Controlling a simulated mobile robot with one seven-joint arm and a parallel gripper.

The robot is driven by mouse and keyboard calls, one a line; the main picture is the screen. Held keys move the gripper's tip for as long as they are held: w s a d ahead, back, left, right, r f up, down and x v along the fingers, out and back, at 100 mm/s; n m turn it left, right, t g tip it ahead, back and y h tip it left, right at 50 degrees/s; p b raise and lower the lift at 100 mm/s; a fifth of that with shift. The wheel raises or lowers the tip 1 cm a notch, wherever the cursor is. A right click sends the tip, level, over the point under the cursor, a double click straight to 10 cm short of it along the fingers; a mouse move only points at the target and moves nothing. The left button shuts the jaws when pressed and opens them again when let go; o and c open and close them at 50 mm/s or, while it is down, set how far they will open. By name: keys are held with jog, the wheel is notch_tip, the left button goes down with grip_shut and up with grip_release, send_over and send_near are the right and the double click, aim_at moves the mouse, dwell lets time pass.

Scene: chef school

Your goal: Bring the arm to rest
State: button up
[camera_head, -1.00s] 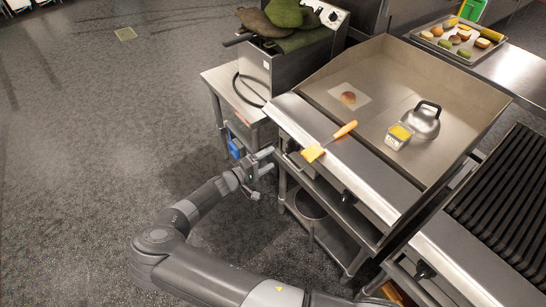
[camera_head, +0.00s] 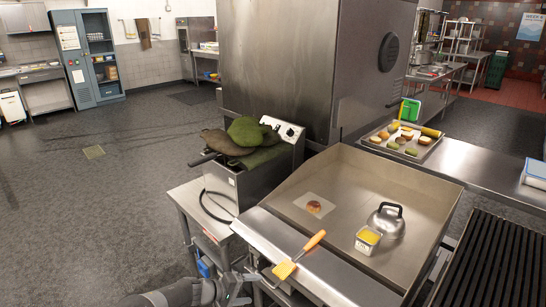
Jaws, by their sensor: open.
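My arm (camera_head: 178,293) shows at the bottom edge of the head view, left of the middle. My gripper (camera_head: 248,286) is at its end, low in front of the griddle's front edge. Its jaws are open, and I see nothing between them. Much of the arm lies below the picture. The flat griddle (camera_head: 398,253) stands right of and above the gripper.
On the griddle are a patty on paper (camera_head: 314,207), a domed lid (camera_head: 387,220) and a small yellow-filled container (camera_head: 367,240). An orange brush (camera_head: 298,256) lies on its front ledge. A fryer (camera_head: 262,180) with cloths stands behind. The floor at left (camera_head: 70,220) is clear.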

jog(key=s+a+r+m+g+y, duration=0.1)
jog(key=s+r+g+y, duration=0.3)
jog(key=r, duration=0.3)
jog(key=s+r+g+y, duration=0.1)
jog(key=s+r+y, duration=0.4)
jog(key=r+y, duration=0.15)
jog(key=s+d+r+m+t+y, duration=0.1)
jog(key=s+d+r+m, duration=0.15)
jog(key=d+r, duration=0.5)
jog(key=s+d+r+m+t+y, duration=0.1)
jog(key=s+d+r, duration=0.2)
jog(key=d+r, duration=0.5)
jog(key=s+d+r+m+t+h, duration=0.1)
jog(key=s+d+r, duration=0.3)
jog(key=s, duration=0.2)
jog(key=s+d+r+m+t, duration=0.1)
jog(key=s+d+r, duration=0.3)
jog(key=s, duration=0.3)
jog(key=shift+d+t+h, duration=0.25)
jog(key=shift+t+h, duration=0.1)
jog(key=shift+t, duration=0.05)
